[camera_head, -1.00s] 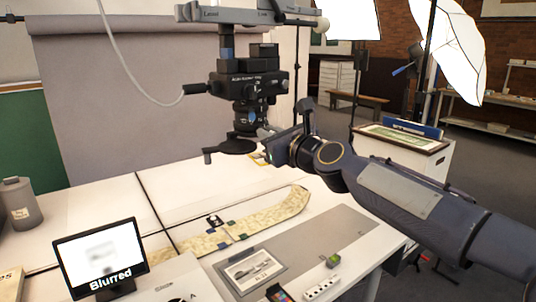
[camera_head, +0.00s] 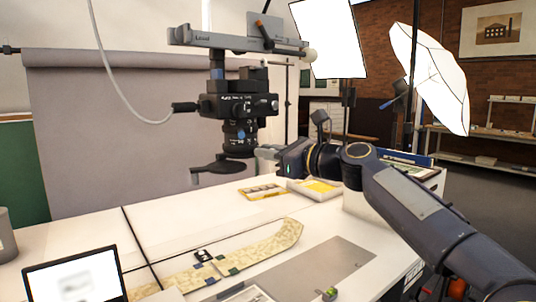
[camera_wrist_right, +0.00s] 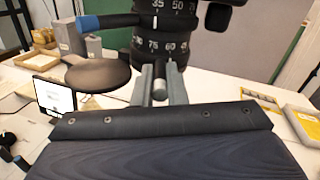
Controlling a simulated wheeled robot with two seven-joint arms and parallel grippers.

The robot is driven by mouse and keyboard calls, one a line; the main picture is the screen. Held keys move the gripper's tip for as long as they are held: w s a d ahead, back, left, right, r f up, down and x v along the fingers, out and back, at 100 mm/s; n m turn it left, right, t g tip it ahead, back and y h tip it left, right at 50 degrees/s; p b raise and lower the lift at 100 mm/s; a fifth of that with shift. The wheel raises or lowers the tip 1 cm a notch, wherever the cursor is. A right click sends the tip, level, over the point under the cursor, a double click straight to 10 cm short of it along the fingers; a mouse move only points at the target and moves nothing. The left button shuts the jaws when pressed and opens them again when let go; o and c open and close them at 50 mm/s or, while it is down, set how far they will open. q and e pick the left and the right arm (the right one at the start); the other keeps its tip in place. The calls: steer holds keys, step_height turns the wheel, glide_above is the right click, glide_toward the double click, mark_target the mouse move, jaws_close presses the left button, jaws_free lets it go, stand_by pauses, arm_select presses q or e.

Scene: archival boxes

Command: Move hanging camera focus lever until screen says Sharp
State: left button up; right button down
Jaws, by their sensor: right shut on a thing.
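The black hanging camera (camera_head: 238,103) points its lens (camera_head: 240,134) down over the table. In the right wrist view the numbered lens ring (camera_wrist_right: 163,42) is right ahead, and the short round lever (camera_wrist_right: 160,84) stands between my fingers. My right gripper (camera_head: 264,156) comes in from the right and is shut on the lever; it also shows in the wrist view (camera_wrist_right: 160,86). The screen (camera_head: 77,277) is cut off at the lower left, so its word is out of frame. In the wrist view the screen (camera_wrist_right: 55,97) is too small to read. My left gripper is out of view.
A dark disc on an arm (camera_head: 222,167) hangs beside the lens. A blue-ended handle (camera_wrist_right: 106,21) sticks out left in the wrist view. A patterned strip (camera_head: 262,243) and a grey mat (camera_head: 310,268) lie on the white table (camera_head: 165,222). White light panels (camera_head: 327,38) stand behind.

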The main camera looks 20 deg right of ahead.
steer(key=c, duration=1.5)
jaws_free()
steer(key=shift+o, duration=0.2)
steer(key=b+v, duration=0.1)
steer(key=v, duration=0.6)
steer(key=shift+s+d, duration=0.25)
steer(key=shift+s, duration=0.1)
